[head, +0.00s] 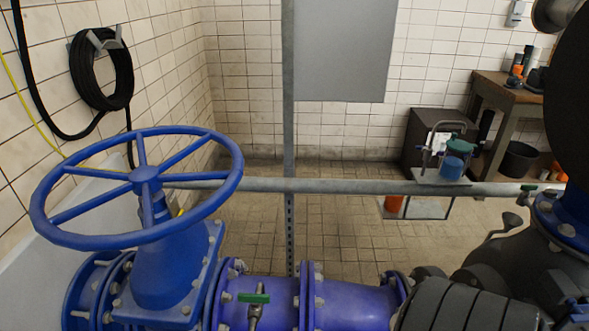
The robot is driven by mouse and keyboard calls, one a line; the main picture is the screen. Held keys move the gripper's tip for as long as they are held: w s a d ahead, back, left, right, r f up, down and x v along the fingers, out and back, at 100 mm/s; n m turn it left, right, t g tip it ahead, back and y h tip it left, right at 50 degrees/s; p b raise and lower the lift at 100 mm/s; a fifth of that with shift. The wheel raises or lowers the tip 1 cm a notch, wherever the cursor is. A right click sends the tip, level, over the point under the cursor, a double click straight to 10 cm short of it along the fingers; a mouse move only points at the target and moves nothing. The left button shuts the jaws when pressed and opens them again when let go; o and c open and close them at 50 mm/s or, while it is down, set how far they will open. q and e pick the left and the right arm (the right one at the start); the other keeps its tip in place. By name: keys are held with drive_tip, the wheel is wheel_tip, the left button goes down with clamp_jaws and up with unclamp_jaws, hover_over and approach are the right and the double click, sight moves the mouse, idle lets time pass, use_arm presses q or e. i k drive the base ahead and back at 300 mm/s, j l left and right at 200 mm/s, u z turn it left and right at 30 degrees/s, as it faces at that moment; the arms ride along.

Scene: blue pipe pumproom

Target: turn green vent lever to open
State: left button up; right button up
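A small green lever (254,298) sits on a short metal valve on top of the blue pipe (275,308), at the bottom centre. It lies roughly sideways in the picture, along the pipe. A second small green handle (529,187) shows at the right, by the blue flange. I cannot tell from the picture which of the two is the vent lever. Neither of my grippers can be made out in this view, and nothing is seen touching either green handle.
A large blue handwheel (146,180) stands over the pipe at the left. A grey horizontal rail (330,186) and an upright post (289,90) stand behind the pipe. Dark rounded bodies (465,305) fill the lower right. Tiled floor lies behind; a wooden bench (507,88) stands far right.

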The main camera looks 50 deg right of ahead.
sight(254, 299)
drive_tip(key=z, duration=1.15)
